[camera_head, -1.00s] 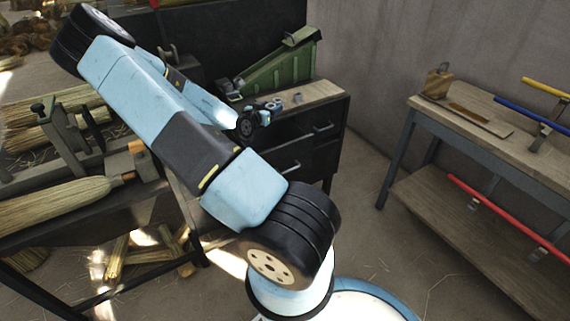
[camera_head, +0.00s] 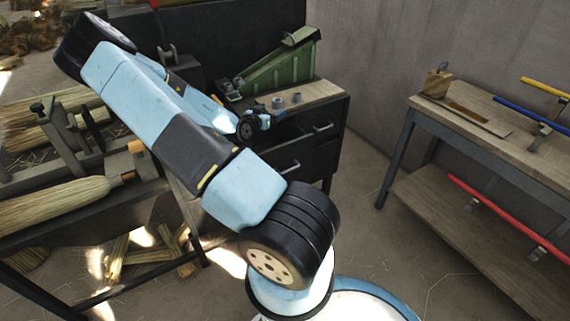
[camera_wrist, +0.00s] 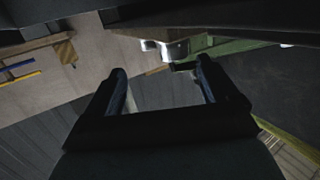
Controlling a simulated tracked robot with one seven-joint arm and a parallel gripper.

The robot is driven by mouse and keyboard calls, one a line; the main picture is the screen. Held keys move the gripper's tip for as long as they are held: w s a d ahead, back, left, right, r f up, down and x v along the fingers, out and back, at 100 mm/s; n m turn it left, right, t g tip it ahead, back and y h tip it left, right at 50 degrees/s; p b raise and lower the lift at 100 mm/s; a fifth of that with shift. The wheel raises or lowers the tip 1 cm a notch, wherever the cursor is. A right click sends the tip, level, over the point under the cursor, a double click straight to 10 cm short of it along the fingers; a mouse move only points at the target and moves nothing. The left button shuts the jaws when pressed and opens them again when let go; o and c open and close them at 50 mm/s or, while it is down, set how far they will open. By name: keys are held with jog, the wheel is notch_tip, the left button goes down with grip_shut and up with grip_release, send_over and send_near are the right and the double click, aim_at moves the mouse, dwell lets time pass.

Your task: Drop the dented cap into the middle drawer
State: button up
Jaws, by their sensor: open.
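Two small grey caps stand on the cabinet's wooden top: a nearer one (camera_head: 278,101) and one to its right (camera_head: 297,97). I cannot tell which is dented. Pale and grey shapes that look like these caps show beyond my fingertips in the wrist view (camera_wrist: 175,50). My gripper (camera_wrist: 160,72) is open with nothing between its fingers. In the head view it is small and partly hidden by my wrist, close to the left of the nearer cap. The black cabinet's drawer fronts (camera_head: 310,150) look shut, with handles showing; my arm hides part of them.
A green sloped frame (camera_head: 275,68) stands at the back of the cabinet top. A wooden bench (camera_head: 480,110) with blue, yellow and red handles is at right. Brooms (camera_head: 55,205) lie on a dark bench at left. Bare floor lies between cabinet and right bench.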

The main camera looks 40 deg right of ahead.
jog(key=v, duration=1.3)
jog(key=shift+a, duration=0.35)
jog(key=shift+s, duration=0.1)
